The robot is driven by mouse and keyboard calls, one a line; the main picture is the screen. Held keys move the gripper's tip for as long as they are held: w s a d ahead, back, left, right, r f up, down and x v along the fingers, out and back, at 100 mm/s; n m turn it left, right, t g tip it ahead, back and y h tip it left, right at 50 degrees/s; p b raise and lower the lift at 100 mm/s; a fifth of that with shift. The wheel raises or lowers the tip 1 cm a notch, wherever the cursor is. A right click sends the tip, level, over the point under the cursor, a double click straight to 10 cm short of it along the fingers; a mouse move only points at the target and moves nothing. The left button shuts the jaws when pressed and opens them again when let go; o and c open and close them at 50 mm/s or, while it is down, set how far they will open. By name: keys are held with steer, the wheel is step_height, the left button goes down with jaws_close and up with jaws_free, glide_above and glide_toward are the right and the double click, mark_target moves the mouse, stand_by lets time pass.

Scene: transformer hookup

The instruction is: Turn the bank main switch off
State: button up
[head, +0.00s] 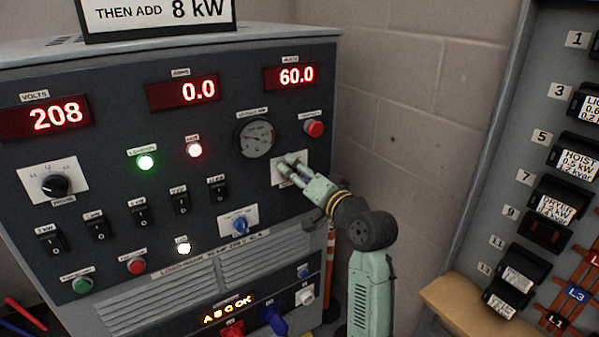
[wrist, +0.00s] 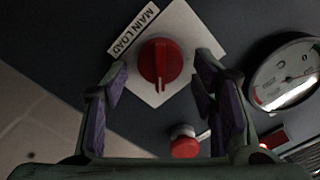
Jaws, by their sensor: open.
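The main switch is a red rotary knob (wrist: 160,64) on a white square plate (wrist: 184,28), beside a label reading MAIN LOAD (wrist: 133,29). A pale line on the knob points down in the wrist view. In the head view the plate (head: 277,174) is at the load bank panel's right side, and my gripper hides the knob. My gripper (head: 288,164) is open in front of the plate. In the wrist view its two fingers stand on either side of the knob, with gaps visible; whether they reach its depth I cannot tell.
A red push button (head: 314,128) and a round gauge (head: 256,138) are close to my gripper. A blue knob (head: 238,225) and several black rocker switches are lower left. Green (head: 145,161) and red (head: 194,150) lamps glow. A breaker panel (head: 490,150) stands at the right.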

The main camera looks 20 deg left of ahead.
steer(key=shift+c, duration=0.2)
steer(key=c, duration=1)
steer(key=shift+c, duration=0.2)
